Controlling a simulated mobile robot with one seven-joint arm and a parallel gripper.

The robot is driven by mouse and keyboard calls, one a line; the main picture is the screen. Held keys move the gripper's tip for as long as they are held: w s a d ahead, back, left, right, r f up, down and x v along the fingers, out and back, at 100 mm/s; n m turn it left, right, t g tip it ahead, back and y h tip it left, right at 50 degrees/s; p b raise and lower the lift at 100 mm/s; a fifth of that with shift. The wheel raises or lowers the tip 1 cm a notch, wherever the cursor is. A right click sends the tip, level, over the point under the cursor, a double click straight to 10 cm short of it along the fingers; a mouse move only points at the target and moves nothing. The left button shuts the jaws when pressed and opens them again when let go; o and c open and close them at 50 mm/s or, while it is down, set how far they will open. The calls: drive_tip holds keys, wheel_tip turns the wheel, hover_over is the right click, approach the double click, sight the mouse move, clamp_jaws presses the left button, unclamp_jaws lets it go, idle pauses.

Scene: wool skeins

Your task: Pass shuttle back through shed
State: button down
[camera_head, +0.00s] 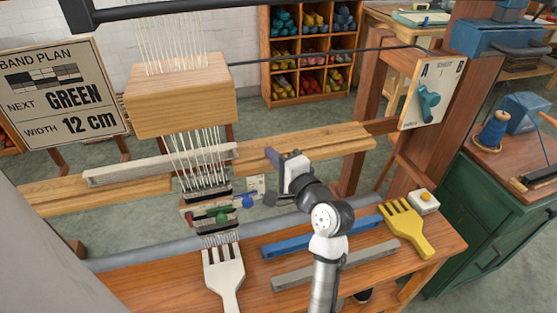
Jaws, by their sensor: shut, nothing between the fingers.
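Pale warp threads (196,155) hang from a wooden block (180,97) and spread down to the woven band. A small dark piece with a green part (222,215) and a red end lies across the band; it may be the shuttle, but I cannot be sure. A blue knob-like piece (248,202) sits on a pale plate just right of it. My gripper (270,198) is shut and empty, right of the threads and close to the blue piece, apart from the threads. The shed opening is too small to make out.
A long grey bar (120,173) lies across behind the threads. A white comb (222,275), blue bar (290,246), grey bar (300,277) and yellow comb (408,228) lie on the bench. A lever panel (431,92) is at right. A sign (62,95) reads GREEN, 12 cm.

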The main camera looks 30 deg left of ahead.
sight(234, 150)
drive_tip(key=x, duration=0.4)
drive_tip(key=shift+r+p, duration=0.15)
drive_tip(key=shift+p, duration=0.25)
drive_tip(key=shift+s+a+p, duration=0.6)
drive_tip(key=shift+s+a, duration=0.5)
drive_tip(key=shift+a, duration=0.15)
drive_tip(key=shift+s+a, duration=0.25)
drive_tip(key=shift+s, duration=0.1)
drive_tip(key=shift+s+a+p, duration=0.8)
drive_tip(key=shift+s+p, duration=0.15)
drive_tip(key=shift+s, duration=0.1)
drive_tip(key=shift+s+a, duration=0.1)
